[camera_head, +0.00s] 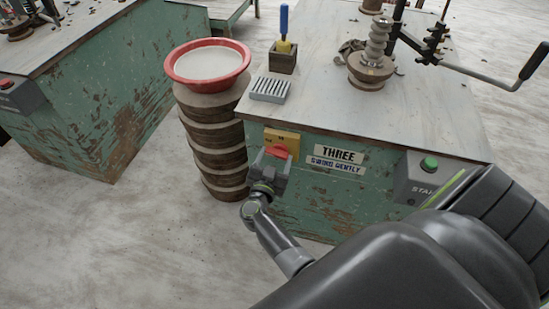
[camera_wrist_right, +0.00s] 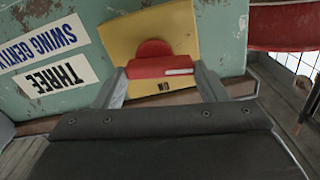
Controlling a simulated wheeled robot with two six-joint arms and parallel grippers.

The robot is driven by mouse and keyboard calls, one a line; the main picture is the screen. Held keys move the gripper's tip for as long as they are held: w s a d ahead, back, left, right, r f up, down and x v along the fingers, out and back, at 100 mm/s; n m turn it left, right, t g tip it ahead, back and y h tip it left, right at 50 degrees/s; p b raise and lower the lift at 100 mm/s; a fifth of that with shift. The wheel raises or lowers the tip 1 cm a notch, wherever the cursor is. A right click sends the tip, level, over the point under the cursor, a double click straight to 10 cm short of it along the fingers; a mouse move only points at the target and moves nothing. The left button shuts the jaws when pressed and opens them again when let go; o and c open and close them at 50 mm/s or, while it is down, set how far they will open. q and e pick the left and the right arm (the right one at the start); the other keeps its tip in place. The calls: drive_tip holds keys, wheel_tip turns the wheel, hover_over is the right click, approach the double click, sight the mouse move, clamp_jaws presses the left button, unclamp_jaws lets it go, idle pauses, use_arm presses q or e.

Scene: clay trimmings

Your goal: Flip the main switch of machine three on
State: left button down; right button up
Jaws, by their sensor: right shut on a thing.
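The main switch of machine three is a red rotary handle (camera_head: 277,151) on a yellow plate (camera_head: 288,137), on the front of the green machine left of the sign "THREE" (camera_head: 339,154). My right gripper (camera_head: 272,160) reaches it and is shut on the red handle. In the right wrist view, the red handle (camera_wrist_right: 160,66) sits between the two fingers of the gripper (camera_wrist_right: 160,82), in front of the yellow plate (camera_wrist_right: 125,35). The word "ON" shows on the plate near the handle. My left gripper is not in view.
A green start button (camera_head: 429,163) on a grey box is at the right of the machine front. A red basin (camera_head: 207,84) stands on a stack of round pieces left of the machine. Another green machine (camera_head: 110,110) is farther left.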

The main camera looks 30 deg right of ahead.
drive_tip(key=m, duration=0.5)
drive_tip(key=shift+s+d+m, duration=0.1)
drive_tip(key=shift+m, duration=0.2)
drive_tip(key=m, duration=0.2)
drive_tip(key=shift+m, duration=0.3)
drive_tip(key=m+b, duration=0.1)
drive_tip(key=m, duration=0.3)
drive_tip(key=shift+s+d, duration=0.1)
drive_tip(key=shift+s, duration=0.05)
drive_tip(key=shift+m+b, duration=0.4)
drive_tip(key=shift+m, duration=0.8)
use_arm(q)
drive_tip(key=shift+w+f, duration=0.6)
use_arm(e)
drive_tip(key=shift+s+d+m, duration=0.1)
drive_tip(key=shift+m, duration=0.5)
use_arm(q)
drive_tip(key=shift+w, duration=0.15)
use_arm(e)
drive_tip(key=shift+m, duration=0.3)
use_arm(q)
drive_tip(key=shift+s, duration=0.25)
use_arm(e)
drive_tip(key=o, duration=1)
